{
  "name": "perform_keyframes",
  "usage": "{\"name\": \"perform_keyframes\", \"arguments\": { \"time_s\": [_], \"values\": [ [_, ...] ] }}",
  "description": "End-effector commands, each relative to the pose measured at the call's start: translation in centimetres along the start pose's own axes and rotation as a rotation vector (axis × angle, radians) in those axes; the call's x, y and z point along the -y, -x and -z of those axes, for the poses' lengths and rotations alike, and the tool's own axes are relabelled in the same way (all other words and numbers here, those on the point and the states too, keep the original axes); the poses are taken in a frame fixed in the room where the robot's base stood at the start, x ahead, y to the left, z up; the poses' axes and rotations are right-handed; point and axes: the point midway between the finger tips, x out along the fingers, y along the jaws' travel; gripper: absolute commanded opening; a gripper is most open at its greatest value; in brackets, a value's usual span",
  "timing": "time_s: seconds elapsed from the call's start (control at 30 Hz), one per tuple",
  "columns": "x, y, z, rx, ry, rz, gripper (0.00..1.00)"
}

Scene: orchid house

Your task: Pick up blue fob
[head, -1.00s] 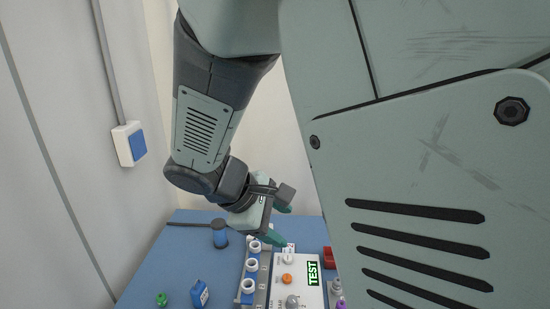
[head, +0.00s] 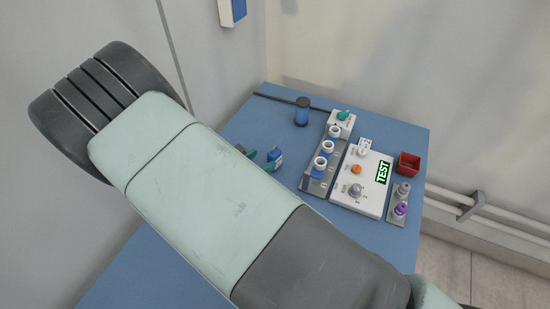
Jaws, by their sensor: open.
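The blue fob (head: 275,155) is a small blue block with a pale label, on the blue table left of the tube rack. My gripper (head: 261,160) shows only as teal fingertips past the edge of my arm; the rest is hidden behind the arm. The fingertips are apart, so it is open. The fob appears at or just beyond the fingertips; I cannot tell whether it is between them or touched.
Right of the fob are a rack (head: 315,184) with white-capped blue vials, a white TEST device (head: 368,170), a red box (head: 409,164) and a small stand with a purple-capped vial (head: 400,209). A dark-topped blue cylinder (head: 302,112) stands behind. My arm covers the table's left and front.

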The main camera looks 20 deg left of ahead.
Motion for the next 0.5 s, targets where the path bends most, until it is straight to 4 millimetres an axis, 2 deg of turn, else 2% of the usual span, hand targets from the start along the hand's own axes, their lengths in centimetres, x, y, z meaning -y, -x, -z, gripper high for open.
{"name": "perform_keyframes", "arguments": {
  "time_s": [0.1, 0.37, 0.5],
  "values": [
    [0.1, -2.1, -0.1, 0.001, -0.001, 0.004, 0.62],
    [0.3, -4.3, -0.3, 0.001, -0.001, 0.004, 0.62],
    [0.6, -6.4, -0.7, 0.001, -0.001, 0.005, 0.62]
  ]
}}
